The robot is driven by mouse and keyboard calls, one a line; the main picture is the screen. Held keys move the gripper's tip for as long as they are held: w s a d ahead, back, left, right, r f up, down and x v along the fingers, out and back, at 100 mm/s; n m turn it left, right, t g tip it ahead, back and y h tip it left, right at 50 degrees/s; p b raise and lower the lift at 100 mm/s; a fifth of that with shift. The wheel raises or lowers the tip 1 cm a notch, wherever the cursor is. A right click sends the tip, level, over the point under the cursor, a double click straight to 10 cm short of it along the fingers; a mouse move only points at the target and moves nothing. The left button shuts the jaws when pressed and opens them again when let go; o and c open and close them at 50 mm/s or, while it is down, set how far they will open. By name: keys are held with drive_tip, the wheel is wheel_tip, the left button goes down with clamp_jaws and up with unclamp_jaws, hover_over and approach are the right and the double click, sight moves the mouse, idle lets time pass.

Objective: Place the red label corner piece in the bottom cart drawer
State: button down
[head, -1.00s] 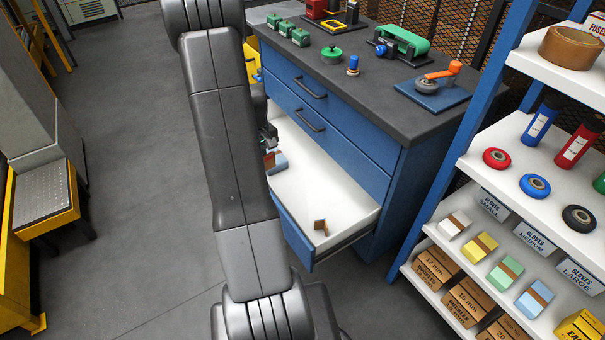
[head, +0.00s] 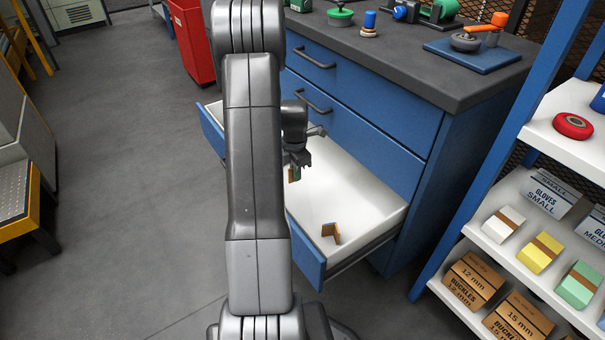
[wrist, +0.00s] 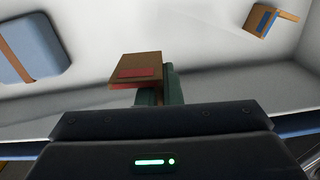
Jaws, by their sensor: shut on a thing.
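The red label corner piece (wrist: 140,62) is brown with a red patch and shows in the wrist view in front of my gripper (wrist: 150,92). My gripper is shut on it; dark green parts show beside the piece. In the head view my gripper (head: 297,160) hangs over the open bottom cart drawer (head: 350,185), with a small brown and green bit below it. The drawer is pulled out and white inside. Whether the piece touches the drawer floor I cannot tell. My arm hides the drawer's middle left part.
A brown corner piece with a blue patch (head: 331,233) lies in the drawer's near right part, also in the wrist view (wrist: 265,20). A blue box with a brown band (wrist: 30,45) lies in the drawer too. A shelf rack (head: 478,235) stands right of the cart.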

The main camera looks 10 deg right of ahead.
sight(298, 203)
drive_tip(key=shift+w+d+f+n+b, duration=0.15)
drive_tip(key=shift+d+f+n, duration=0.1)
drive_tip(key=shift+f, duration=0.15)
drive_tip(key=shift+w+d+f+n+b, duration=0.1)
drive_tip(key=shift+f+n+b, duration=0.05)
drive_tip(key=shift+f+n, duration=0.15)
wheel_tip(298, 203, down, 10)
drive_tip(key=b, duration=0.3)
drive_tip(key=shift+r+b, duration=0.15)
drive_tip(key=shift+b, duration=0.15)
drive_tip(key=shift+f, duration=0.25)
drive_tip(key=c, duration=1.6)
unclamp_jaws()
drive_tip(key=shift+r, duration=0.1)
wheel_tip(298, 203, up, 12)
drive_tip(key=p, duration=0.4)
drive_tip(key=shift+r, duration=0.15)
